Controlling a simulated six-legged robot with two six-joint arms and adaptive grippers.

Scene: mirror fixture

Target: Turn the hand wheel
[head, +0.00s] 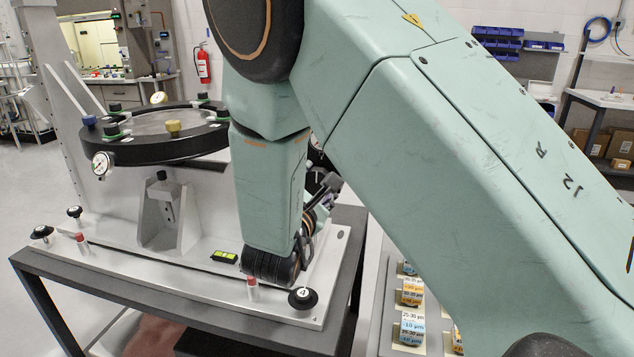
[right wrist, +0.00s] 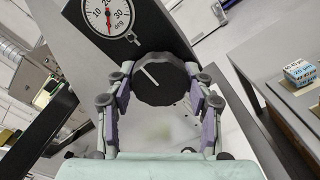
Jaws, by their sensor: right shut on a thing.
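The hand wheel (right wrist: 160,92) is a dark, scalloped knob with a white line on its face, seen in the right wrist view. My right gripper (right wrist: 164,80) has its fingers on both sides of the wheel's rim and is shut on it. Above the wheel is a round white dial (right wrist: 109,15) marked in degrees with a red pointer. In the head view my right gripper (head: 318,210) is at the right side of the fixture, and my own arm hides most of the wheel. My left gripper is not in view.
The mirror fixture has a black ring (head: 165,155) with clamps and a small gauge (head: 101,164). It stands on a pale base plate (head: 180,277) with black knobs (head: 302,298) and red-topped pins. Small labelled boxes (head: 412,328) sit at the right. A green level vial (head: 224,257) lies on the plate.

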